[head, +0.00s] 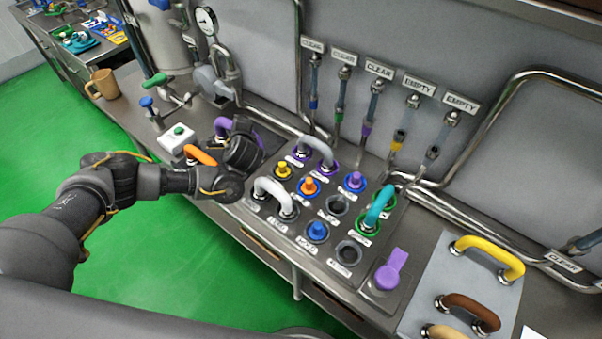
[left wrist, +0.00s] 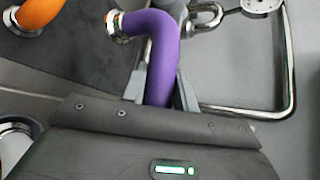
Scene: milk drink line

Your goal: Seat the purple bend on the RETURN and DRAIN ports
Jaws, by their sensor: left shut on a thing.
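The purple bend (head: 222,126) is at the end of my left arm, behind the port panel's left edge. In the left wrist view the purple bend (left wrist: 163,50) runs up between the fingers of my left gripper (left wrist: 160,92), which is shut on it. One metal-collared end points left; its other end is hidden. In the head view the left gripper (head: 240,150) largely covers the bend. The port panel (head: 377,258) lies to its right with several ports; I cannot read which labels are RETURN and DRAIN. My right gripper is not in view.
An orange bend (head: 201,156) lies close to the gripper. White (head: 275,186), grey (head: 317,147) and teal (head: 378,205) bends stand on the panel. Yellow (head: 492,252) and brown (head: 470,308) bends sit at right. A white button box (head: 177,138) and mug (head: 103,84) are left.

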